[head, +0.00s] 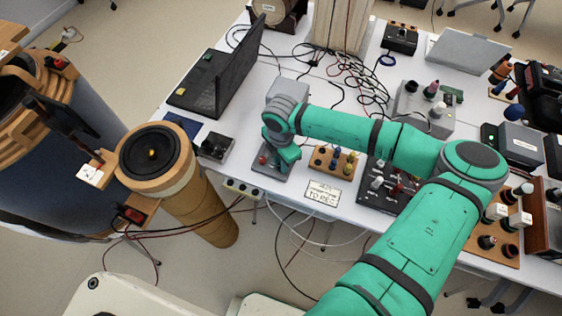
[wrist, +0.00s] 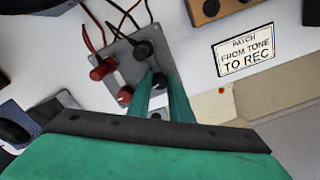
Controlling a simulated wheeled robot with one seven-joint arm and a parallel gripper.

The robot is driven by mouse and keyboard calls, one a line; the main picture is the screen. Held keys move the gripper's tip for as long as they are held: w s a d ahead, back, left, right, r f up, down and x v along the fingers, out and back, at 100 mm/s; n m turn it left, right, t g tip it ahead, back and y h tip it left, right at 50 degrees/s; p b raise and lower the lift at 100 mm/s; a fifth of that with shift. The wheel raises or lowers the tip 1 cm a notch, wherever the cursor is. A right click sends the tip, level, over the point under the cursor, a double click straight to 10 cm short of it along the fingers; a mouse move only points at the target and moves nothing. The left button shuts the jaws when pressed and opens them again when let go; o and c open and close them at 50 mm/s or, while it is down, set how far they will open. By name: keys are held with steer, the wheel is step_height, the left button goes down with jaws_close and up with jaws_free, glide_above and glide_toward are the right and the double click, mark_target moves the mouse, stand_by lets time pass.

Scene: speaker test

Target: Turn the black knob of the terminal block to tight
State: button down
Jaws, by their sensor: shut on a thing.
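The terminal block is a grey plate with red and black terminals on the white table. In the wrist view its grey plate (wrist: 120,48) shows two red-marked terminals (wrist: 103,69) on the left and a black one (wrist: 143,50) at the top with leads. The black knob (wrist: 159,79) is at the fingertips of my gripper (wrist: 160,83), whose green fingers are shut on it from both sides. The knob is mostly hidden, and its turn cannot be read. In the head view, my gripper (head: 285,158) is over the block (head: 268,172), which it partly covers.
A wooden jack block (head: 333,163) and a "patch from tone to rec" card (head: 323,192) are close on the right. A small black box (head: 216,147) and a laptop (head: 220,85) are on the left. Loose cables (head: 355,85) lie behind. The table's front edge is near.

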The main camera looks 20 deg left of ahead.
steer(key=shift+m, duration=1.3)
steer(key=c, duration=1.6)
jaws_free()
steer(key=shift+r, duration=0.1)
step_height(320, 180, up, 11)
steer(key=shift+f, duration=0.15)
steer(key=shift+s, duration=0.1)
